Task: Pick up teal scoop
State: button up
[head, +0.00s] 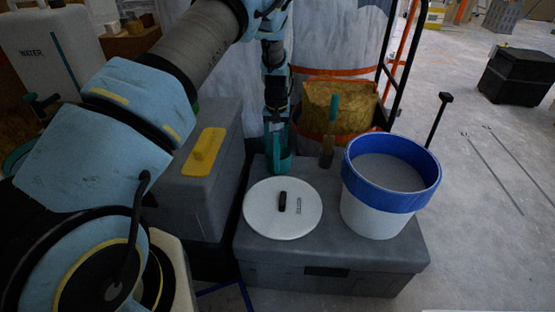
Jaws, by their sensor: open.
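The teal scoop (279,160) stands at the back left of the grey box top, behind the white round lid. My gripper (277,124) points down directly above the scoop, at its upper end. The gripper is open. The fingers are small and dark here, and I cannot tell whether they touch the scoop or stand around its upper part.
The grey box (335,248) also holds the white lid (283,208), a blue-rimmed white bucket (386,213) and a teal-handled tool (327,151) right of the scoop. A grey case with a yellow handle (205,150) stands left.

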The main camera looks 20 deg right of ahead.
notch_tip(320, 180, down, 3)
jog(key=shift+s+r, duration=0.1)
grip_shut()
dwell(0.5)
